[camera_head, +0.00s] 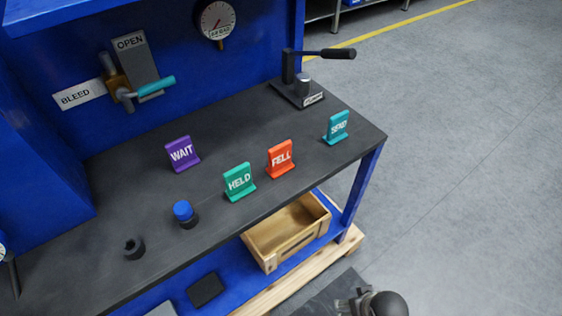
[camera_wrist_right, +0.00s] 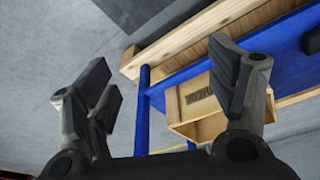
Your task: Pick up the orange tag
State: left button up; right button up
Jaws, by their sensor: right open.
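The orange tag (camera_head: 281,159) reads "FELL" and stands upright on the dark bench top, right of the green "HELD" tag (camera_head: 239,182). My right gripper (camera_wrist_right: 165,90) is open and empty in the right wrist view, with the wooden crate and bench frame beyond its fingers. In the head view a dark part of my right arm shows at the bottom edge, below and in front of the bench, well away from the orange tag. My left gripper is in neither view.
A purple "WAIT" tag (camera_head: 182,154) and a teal tag (camera_head: 336,127) stand nearby. A black-handled lever (camera_head: 298,90) is at the back right. A blue-capped knob (camera_head: 185,213) is at the front. A wooden crate (camera_head: 287,233) sits on the shelf below the bench top (camera_head: 215,215).

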notch_tip(320, 180, up, 6)
jog(key=w, duration=0.1)
jog(key=n+t+y+b, duration=0.1)
jog(key=n+t+y, duration=0.4)
jog(key=t+y, duration=0.6)
send_near(282, 151)
jog(key=shift+t+h, duration=0.3)
jog(key=shift+t, duration=0.1)
jog(key=x, duration=0.5)
jog(key=shift+a+f, duration=0.3)
jog(key=shift+a, duration=0.05)
jog(key=x, duration=0.3)
jog(key=p+x, duration=0.1)
jog(key=shift+w+a+r, duration=0.2)
jog(key=shift+r, duration=0.15)
jog(key=shift+w+a, duration=0.2)
jog(key=shift+w, duration=0.1)
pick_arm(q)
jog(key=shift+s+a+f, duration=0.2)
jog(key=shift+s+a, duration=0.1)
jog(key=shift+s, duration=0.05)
